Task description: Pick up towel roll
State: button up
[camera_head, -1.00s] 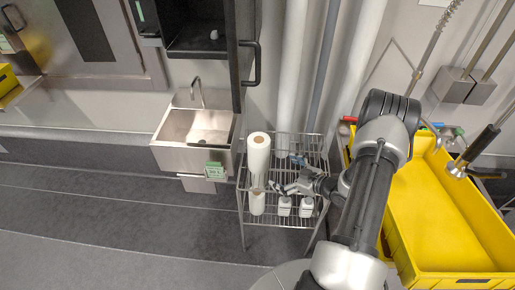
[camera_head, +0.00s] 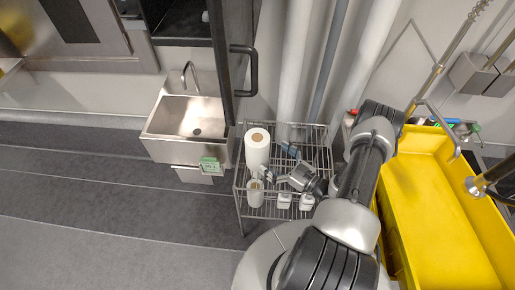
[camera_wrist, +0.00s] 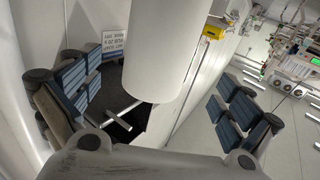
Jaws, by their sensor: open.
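A white towel roll (camera_head: 257,150) stands upright on the top shelf of a wire rack (camera_head: 320,155). In the wrist view the towel roll (camera_wrist: 168,45) is a large white cylinder in the space between my two fingers, with gaps visible on both sides. My gripper (camera_head: 276,162) is open at the roll's right side, its blue-padded fingers spread. The fingers of my gripper (camera_wrist: 155,100) also show in the wrist view. A second white roll (camera_head: 255,194) stands on the lower shelf, below the first.
White bottles (camera_head: 284,201) stand on the lower shelf to the right of the second roll. A steel sink (camera_head: 190,120) with a green label is left of the rack. A large yellow bin (camera_head: 435,220) stands on the right. An open dark cabinet door (camera_head: 235,50) hangs above.

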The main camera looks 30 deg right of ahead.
jog(key=b+x, duration=0.1)
jog(key=x, duration=0.6)
jog(key=shift+w+r, duration=0.15)
jog(key=shift+w, duration=0.25)
jog(key=c, duration=1.3)
notch_tip(320, 180, up, 20)
jog(key=p, duration=0.5)
send_over(257, 145)
jog(key=w+d, duration=0.2)
jog(key=w, duration=0.1)
jog(key=shift+a, duration=0.15)
